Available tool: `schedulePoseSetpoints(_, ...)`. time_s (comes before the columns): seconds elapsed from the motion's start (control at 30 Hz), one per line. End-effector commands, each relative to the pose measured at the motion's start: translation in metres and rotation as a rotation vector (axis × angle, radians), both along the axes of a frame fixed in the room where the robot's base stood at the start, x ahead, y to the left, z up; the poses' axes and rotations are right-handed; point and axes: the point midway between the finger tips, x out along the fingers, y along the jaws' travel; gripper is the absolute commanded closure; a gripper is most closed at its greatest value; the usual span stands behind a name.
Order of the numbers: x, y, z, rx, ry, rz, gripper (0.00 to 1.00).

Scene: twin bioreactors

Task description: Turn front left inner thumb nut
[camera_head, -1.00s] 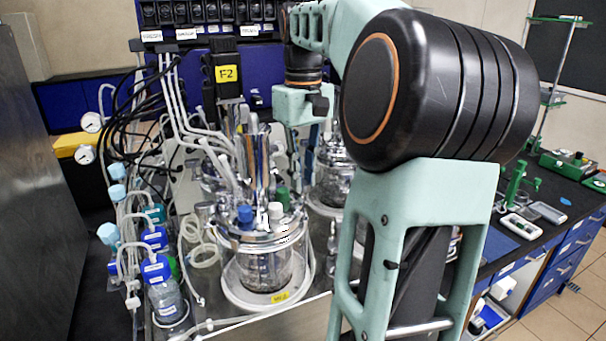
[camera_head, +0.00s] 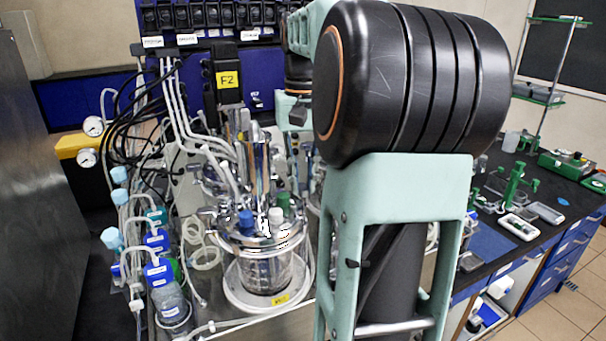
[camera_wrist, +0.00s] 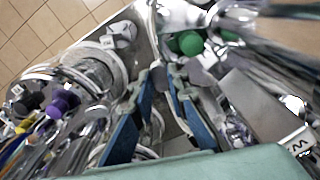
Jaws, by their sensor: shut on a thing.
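The glass bioreactor vessel (camera_head: 262,272) stands at the front left, its metal head plate (camera_head: 236,241) carrying blue, white and green caps. Its small thumb nuts cannot be told apart at this size in the head view. In the wrist view, my gripper (camera_wrist: 159,78) has two fingers with blue pads among metal head-plate fittings and tubes. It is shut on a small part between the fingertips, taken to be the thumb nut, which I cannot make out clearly. In the head view, my arm hides the gripper and most of the second vessel.
Several tubes and a tall metal column (camera_head: 257,170) rise close by. Blue-capped bottles (camera_head: 158,272) line the left side. A green cap (camera_wrist: 187,43) is near the fingers in the wrist view. A dark bench (camera_head: 560,200) with green instruments is at the right.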

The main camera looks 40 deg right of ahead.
Motion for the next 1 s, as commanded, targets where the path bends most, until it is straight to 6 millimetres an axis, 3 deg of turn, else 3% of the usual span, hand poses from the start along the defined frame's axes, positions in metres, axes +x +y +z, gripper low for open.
schedulePoseSetpoints(1.0,0.0005,0.0003,0.001,0.0,-0.001,-0.931,1.0)
